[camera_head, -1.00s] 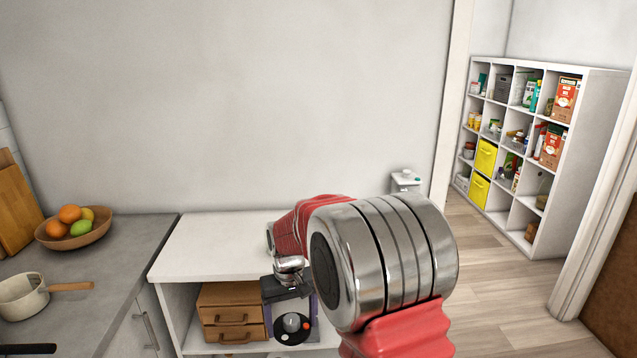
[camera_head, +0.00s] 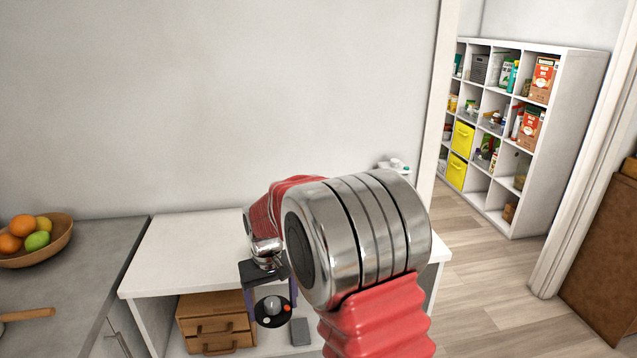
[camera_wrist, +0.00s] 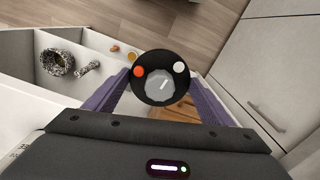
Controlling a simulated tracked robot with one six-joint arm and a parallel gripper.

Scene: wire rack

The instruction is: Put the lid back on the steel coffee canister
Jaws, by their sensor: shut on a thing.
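My gripper (camera_wrist: 160,84), with purple fingers, is shut on a round black disc (camera_wrist: 148,94) with a grey knob, an orange dot and a white dot. It looks like the lid, though I cannot be sure. In the head view the disc (camera_head: 262,318) hangs from my gripper (camera_head: 272,307) in front of the low white unit. I cannot make out the steel coffee canister in either view. The shiny steel cylinder in the head view is part of my arm, and it hides part of the unit.
The white unit (camera_head: 185,245) has a clear visible top. A wooden drawer box (camera_head: 215,325) stands inside it. A grey counter (camera_head: 80,265) with a fruit bowl (camera_head: 50,250) is at left. Open floor (camera_head: 480,255) and a full shelf (camera_head: 545,150) lie at right. A ring-shaped speckled object (camera_wrist: 57,62) shows in the wrist view.

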